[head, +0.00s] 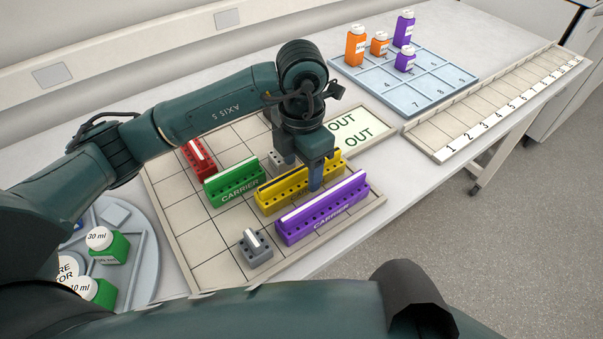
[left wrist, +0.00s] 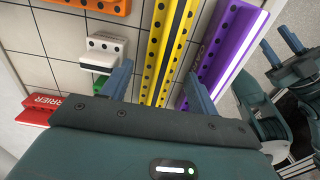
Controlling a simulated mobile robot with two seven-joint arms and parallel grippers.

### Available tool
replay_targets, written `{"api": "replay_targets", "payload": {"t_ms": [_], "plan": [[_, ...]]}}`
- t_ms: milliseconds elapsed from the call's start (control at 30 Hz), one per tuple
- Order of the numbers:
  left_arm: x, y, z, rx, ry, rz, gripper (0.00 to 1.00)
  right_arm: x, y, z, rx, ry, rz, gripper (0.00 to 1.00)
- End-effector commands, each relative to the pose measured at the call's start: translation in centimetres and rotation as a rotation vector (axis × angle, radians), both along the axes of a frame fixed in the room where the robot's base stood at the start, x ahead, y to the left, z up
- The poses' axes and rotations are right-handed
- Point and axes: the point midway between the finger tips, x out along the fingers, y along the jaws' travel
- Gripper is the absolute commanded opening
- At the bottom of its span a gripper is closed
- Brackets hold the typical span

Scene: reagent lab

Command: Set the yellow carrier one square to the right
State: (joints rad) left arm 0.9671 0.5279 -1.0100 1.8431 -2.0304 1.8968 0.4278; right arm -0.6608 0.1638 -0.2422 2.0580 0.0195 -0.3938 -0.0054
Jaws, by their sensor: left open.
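The yellow carrier (head: 271,203) stands on the gridded board, between the green carrier (head: 234,182) and the purple carrier (head: 322,209) in the head view. It has a dark stripe along its top in the left wrist view (left wrist: 166,50). My left gripper (head: 301,172) is open above the board, and part of the yellow carrier is hidden behind it. In the left wrist view its fingers (left wrist: 160,90) are on either side of the yellow carrier, apart from it. My right gripper (left wrist: 282,46) shows at the right of the left wrist view, its fingers apart and empty.
The gridded board (head: 205,228) also holds a red carrier (head: 198,157), a small grey block (head: 256,249) and a pale block (left wrist: 103,53). An orange carrier (left wrist: 98,5) shows in the left wrist view. Squares left of the small grey block are free. A blue tray (head: 418,98) stands behind.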

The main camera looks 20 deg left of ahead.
Motion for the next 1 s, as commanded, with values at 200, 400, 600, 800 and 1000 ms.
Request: {"api": "replay_targets", "payload": {"t_ms": [200, 400, 600, 800, 1000], "plan": [[0.1, 0.0, 5.0, -0.001, -0.007, -0.001, 0.6, 0.0, 0.2, -0.4, 0.004, -0.006, 0.006, 0.36], [0.1, 0.0, 8.2, 0.001, -0.003, 0.0, 0.6, -0.1, 0.3, -0.1, 0.006, -0.009, 0.008, 0.36], [0.0, 0.0, 9.1, 0.0, 0.0, 0.0, 0.6, -0.3, 0.3, -0.2, 0.006, -0.005, 0.009, 0.36], [0.0, 0.0, 9.1, 0.001, 0.001, 0.0, 0.6, -0.3, 0.3, -0.2, 0.006, -0.005, 0.009, 0.36], [0.0, 0.0, 9.1, 0.0, 0.0, 0.0, 0.6, -0.3, 0.3, -0.2, 0.006, -0.007, 0.009, 0.36]]}}
